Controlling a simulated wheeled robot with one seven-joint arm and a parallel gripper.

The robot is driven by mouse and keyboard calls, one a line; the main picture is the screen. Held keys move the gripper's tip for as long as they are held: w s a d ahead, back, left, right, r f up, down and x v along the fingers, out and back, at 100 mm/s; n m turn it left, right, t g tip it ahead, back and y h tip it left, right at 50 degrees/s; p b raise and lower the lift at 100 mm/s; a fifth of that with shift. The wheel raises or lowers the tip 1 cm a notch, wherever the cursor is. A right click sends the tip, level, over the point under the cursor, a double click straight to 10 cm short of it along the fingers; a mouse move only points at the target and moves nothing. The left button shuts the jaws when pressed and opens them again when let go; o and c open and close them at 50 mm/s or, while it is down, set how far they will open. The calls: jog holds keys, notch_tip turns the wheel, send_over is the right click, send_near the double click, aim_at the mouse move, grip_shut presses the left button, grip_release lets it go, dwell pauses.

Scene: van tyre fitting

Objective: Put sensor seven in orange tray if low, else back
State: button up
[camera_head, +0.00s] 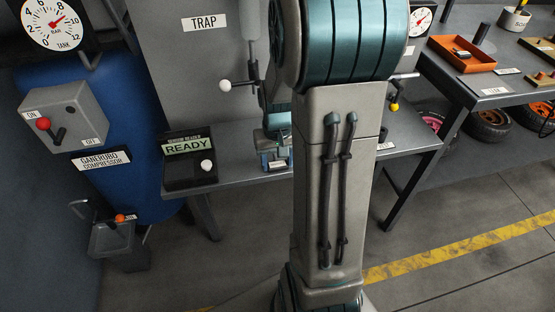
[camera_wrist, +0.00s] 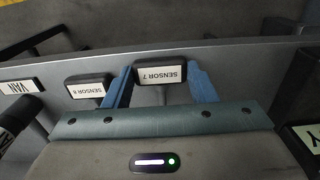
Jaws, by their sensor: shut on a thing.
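Sensor seven (camera_wrist: 160,72), a dark block with a white SENSOR 7 label, sits between the blue fingers of my gripper (camera_wrist: 160,84) in the wrist view. The gripper is shut on it, and its label reads upside down there. I cannot tell whether it touches the bench. In the head view my gripper (camera_head: 275,150) is low over the bench, partly hidden by my arm. The orange tray (camera_head: 470,66) is on the right-hand table, with a small dark item in it. The sensor reader (camera_head: 190,170) left of my gripper shows READY.
Sensor eight (camera_wrist: 88,88) stands just left of sensor seven in the wrist view. The bench edge (camera_wrist: 225,50) runs close beyond. A TRAP panel (camera_head: 180,60) with a lever stands behind the bench. A blue compressor (camera_head: 150,110) is at left. Tyres (camera_head: 487,122) lie under the right-hand table.

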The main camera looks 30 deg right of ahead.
aim_at(277, 164)
jog(key=shift+f, duration=0.15)
jog(key=o, duration=1)
notch_tip(277, 164, up, 12)
jog(key=p, duration=0.2)
jog(key=s+a+n, duration=0.1)
jog(key=s+a, duration=0.2)
jog(key=a, duration=0.1)
jog(key=s+a+r+n+t, duration=0.1)
jog(key=s+a, duration=0.3)
jog(key=s+a+r+n+t, duration=0.1)
jog(key=s+a, duration=0.2)
jog(key=s, duration=0.1)
jog(key=shift+a, duration=0.4)
